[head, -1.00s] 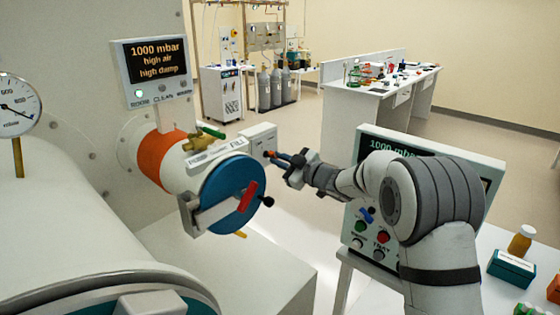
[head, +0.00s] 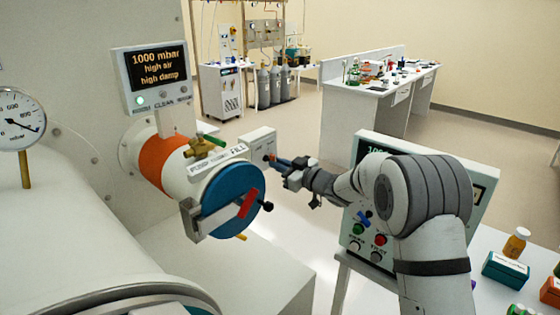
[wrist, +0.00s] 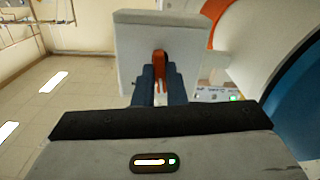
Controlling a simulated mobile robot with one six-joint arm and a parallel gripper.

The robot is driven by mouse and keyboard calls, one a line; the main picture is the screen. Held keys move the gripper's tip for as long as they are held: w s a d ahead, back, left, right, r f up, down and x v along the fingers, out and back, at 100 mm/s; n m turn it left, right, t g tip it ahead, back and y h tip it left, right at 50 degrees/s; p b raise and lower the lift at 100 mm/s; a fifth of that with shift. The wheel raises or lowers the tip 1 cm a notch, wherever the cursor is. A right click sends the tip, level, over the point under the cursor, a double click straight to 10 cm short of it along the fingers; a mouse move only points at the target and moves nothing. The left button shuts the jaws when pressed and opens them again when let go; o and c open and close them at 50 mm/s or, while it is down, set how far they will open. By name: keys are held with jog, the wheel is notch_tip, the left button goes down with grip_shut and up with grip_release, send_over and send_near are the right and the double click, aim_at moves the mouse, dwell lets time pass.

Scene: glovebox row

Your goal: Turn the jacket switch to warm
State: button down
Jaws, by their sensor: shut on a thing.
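The jacket switch appears to be the pale box (head: 260,144) beside the round port. Its orange lever (wrist: 159,58) shows at the middle of the box face in the wrist view and points roughly straight up and down there. The box also fills the top centre of the wrist view (wrist: 135,45). My gripper (head: 269,159) reaches it from the right. Its blue fingers (wrist: 159,78) are shut on the lever, one on each side. The fingers hide part of the lever, and I cannot read any marks for its settings.
The blue port door (head: 226,200) with its red handle (head: 249,204) stands close left of my gripper. A brass valve (head: 203,147) sits above it. A display (head: 152,77) reads 1000 mbar, high air, high damp. A control panel (head: 366,232) stands beneath my arm. Open floor lies behind.

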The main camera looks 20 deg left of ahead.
jog(key=shift+m+p, duration=0.45)
jog(key=shift+m, duration=0.35)
jog(key=c, duration=1.5)
grip_release()
jog(key=b+v, duration=0.2)
jog(key=v, duration=0.5)
jog(key=shift+s+d, duration=0.2)
jog(key=shift+d, duration=0.2)
